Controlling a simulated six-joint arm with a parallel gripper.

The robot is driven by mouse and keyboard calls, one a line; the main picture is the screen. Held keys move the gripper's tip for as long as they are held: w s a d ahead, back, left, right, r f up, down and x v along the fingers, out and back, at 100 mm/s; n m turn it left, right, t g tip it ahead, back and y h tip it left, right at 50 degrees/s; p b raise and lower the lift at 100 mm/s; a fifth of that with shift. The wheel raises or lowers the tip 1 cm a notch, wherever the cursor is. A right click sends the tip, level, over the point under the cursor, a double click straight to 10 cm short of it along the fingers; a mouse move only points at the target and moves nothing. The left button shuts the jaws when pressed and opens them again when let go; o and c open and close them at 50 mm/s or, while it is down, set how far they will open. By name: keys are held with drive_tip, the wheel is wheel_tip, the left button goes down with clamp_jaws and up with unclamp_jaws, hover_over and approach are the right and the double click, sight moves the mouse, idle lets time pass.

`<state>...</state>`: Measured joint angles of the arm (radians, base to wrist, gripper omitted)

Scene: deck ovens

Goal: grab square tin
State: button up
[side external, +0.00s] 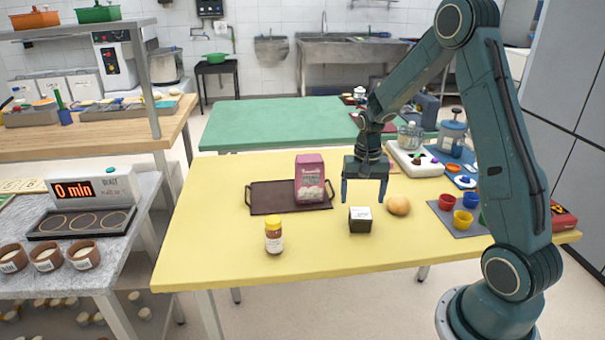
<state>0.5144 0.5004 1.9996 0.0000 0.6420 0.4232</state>
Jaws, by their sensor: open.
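A small dark square tin (360,225) with a white label on its top stands on the yellow table (220,250). My gripper (364,199) hangs above and slightly behind or over the tin, fingers pointing down and spread apart. The jaws are open and hold nothing. The fingertips look higher than the tin's top; the exact depth between them cannot be told from this view.
A round bun (398,204) sits close to the tin's right. A jar with a yellow lid (274,236) stands to the left. A pink box (310,178) stands on a brown tray (262,198). Coloured cups (463,219) are at right. The table's front is clear.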

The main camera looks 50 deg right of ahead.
sight(361, 213)
drive_tip(key=shift+f, duration=0.95)
drive_tip(key=shift+s+a+f, duration=0.1)
drive_tip(key=shift+f, duration=2.5)
drive_tip(key=c, duration=1.2)
drive_tip(key=shift+r, duration=0.1)
wheel_tip(361, 213, up, 20)
